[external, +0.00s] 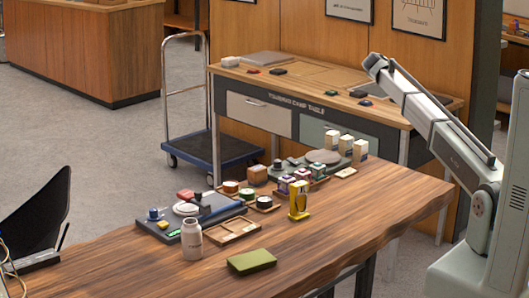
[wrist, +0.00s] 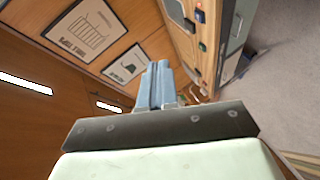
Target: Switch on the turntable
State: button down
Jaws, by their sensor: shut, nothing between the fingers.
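Two round discs on flat bases stand on the wooden table, and I cannot tell for sure which is the turntable. One is a pale disc (external: 186,208) on a dark grey base (external: 216,213) at the left, with small blue, red and yellow-green parts around it. The other is a larger grey disc (external: 323,156) on a grey base toward the back. No switch can be made out clearly. My gripper (wrist: 158,68) has its blue-grey fingers together and empty in the wrist view. In the external view my arm is raised at the right, well away from both discs, and the fingers are not distinguishable.
A white jar (external: 191,240), a green box (external: 252,262) and a wooden tray (external: 232,232) stand near the front. A yellow item (external: 299,201), several small jars and white-topped boxes crowd the middle and back. The table's right end (external: 400,200) is clear.

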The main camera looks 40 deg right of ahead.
jog(key=w+a+f+m+g+y, duration=0.1)
jog(key=w+a+f+y, duration=0.15)
jog(key=a, duration=0.85)
jog(key=w+a+f+m+g+y, duration=0.15)
jog(key=a+y, duration=0.25)
jog(key=a, duration=0.8)
jog(key=g+y, duration=0.3)
jog(key=y, duration=0.3)
send_over(290, 158)
jog(key=s, duration=0.3)
jog(key=shift+w+a+f+n+t, duration=0.15)
jog(key=shift+f+n, duration=0.1)
jog(key=shift+f, duration=0.4)
jog(key=shift+w+f+n+t, duration=0.1)
jog(key=shift+f+n, duration=0.1)
jog(key=shift+f, duration=0.4)
jog(key=f, duration=0.4)
jog(key=w+f, duration=0.1)
jog(key=f, duration=0.4)
jog(key=w+f, duration=0.1)
jog(key=f, duration=0.4)
jog(key=shift+w+f, duration=0.15)
jog(key=shift+s, duration=0.2)
